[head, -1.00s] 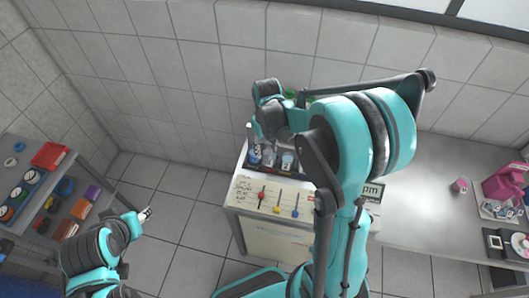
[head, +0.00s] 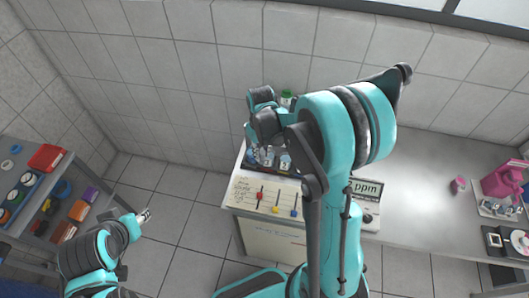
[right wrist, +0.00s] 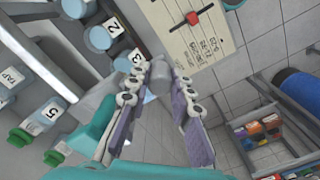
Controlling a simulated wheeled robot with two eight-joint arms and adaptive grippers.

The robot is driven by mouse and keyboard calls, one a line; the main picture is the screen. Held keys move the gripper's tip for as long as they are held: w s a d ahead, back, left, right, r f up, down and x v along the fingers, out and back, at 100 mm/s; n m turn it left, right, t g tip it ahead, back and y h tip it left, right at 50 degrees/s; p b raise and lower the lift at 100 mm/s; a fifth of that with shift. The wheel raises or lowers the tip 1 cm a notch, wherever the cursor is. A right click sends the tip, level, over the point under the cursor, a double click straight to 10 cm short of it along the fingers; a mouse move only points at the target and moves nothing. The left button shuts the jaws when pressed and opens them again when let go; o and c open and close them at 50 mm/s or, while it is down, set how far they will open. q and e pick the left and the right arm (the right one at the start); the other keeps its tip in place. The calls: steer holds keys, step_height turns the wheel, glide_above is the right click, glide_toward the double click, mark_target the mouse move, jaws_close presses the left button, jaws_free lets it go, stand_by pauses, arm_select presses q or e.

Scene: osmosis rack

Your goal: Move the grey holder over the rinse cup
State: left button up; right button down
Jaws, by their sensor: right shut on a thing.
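My right gripper (right wrist: 160,84) has its purple-padded fingers closed around a small grey piece, which I take to be the grey holder (right wrist: 161,72), at the fingertips in the right wrist view. In the head view the right wrist hangs above the back left of the cabinet, and its fingertips and the holder are hidden. White vessels with blue tops, labelled 2 (right wrist: 99,38) and 3 (right wrist: 126,62), stand beside the fingers. I cannot tell which vessel is the rinse cup. My left gripper (head: 144,215) is over the floor at left, too small to judge.
Vessels labelled 5 (right wrist: 43,114) and TAP (right wrist: 10,80) are at left in the wrist view. A shelf (head: 88,168) with bins stands at far left. The right counter has bare space.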

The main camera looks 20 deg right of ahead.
steer(key=w+a, duration=0.3)
steer(key=a, duration=0.2)
steer(key=shift+w+b, duration=0.4)
steer(key=shift+b, duration=0.05)
steer(key=c, duration=1.7)
jaws_free()
steer(key=o, duration=0.4)
steer(key=shift+a, duration=0.15)
steer(key=shift+c, duration=0.2)
steer(key=shift+w, duration=0.1)
